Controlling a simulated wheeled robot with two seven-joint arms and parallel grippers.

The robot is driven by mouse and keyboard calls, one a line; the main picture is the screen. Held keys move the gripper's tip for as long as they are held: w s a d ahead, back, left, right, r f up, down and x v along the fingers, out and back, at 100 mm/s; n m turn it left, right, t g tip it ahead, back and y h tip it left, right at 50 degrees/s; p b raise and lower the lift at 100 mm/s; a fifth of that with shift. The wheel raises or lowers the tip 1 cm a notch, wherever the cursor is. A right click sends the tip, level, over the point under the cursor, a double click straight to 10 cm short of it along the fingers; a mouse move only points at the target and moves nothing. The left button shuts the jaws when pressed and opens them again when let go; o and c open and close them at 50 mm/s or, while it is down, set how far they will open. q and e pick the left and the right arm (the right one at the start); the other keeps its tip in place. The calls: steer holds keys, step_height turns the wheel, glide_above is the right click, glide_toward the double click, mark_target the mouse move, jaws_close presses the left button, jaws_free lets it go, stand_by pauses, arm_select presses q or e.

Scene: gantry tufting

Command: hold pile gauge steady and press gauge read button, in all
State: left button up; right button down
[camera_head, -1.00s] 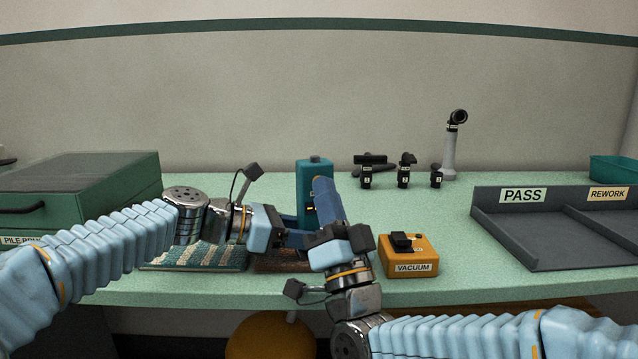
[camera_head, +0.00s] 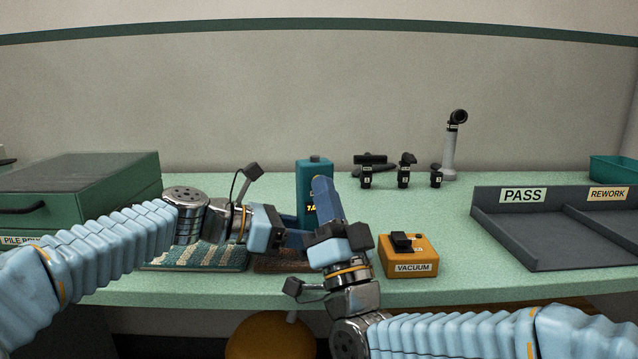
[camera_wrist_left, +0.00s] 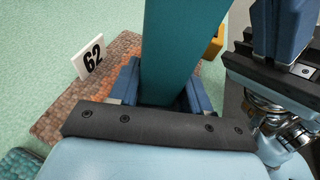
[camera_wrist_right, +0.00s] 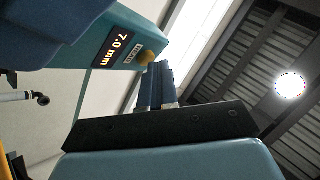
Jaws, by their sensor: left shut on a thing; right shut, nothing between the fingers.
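The pile gauge (camera_head: 313,178) is a teal upright block behind my grippers in the head view. In the right wrist view its display (camera_wrist_right: 118,48) reads 7.0 mm, with a yellow button (camera_wrist_right: 147,57) beside it. My left gripper (camera_head: 296,238) is shut on the gauge's lower body; the left wrist view shows its fingers on both sides of the teal body (camera_wrist_left: 178,50). My right gripper (camera_head: 324,190) is shut and empty in front of the gauge. Its fingertips (camera_wrist_right: 158,68) are close to the button; I cannot tell whether they touch.
The gauge stands over a brown carpet sample (camera_wrist_left: 55,118) with a 62 tag (camera_wrist_left: 92,58). A striped sample (camera_head: 200,258) lies left. An orange vacuum box (camera_head: 420,262) is right of my right gripper. The grey PASS/REWORK tray (camera_head: 535,255) is farther right, a green drawer box (camera_head: 80,185) left.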

steer(key=shift+s+d, duration=0.2)
steer(key=shift+s, duration=0.6)
steer(key=shift+s, duration=0.1)
steer(key=s, duration=0.2)
steer(key=s+d, duration=0.1)
steer(key=s, duration=0.1)
steer(key=shift+s+d, duration=0.1)
steer(key=shift+s, duration=0.25)
arm_select(q)
steer(key=o, duration=0.9)
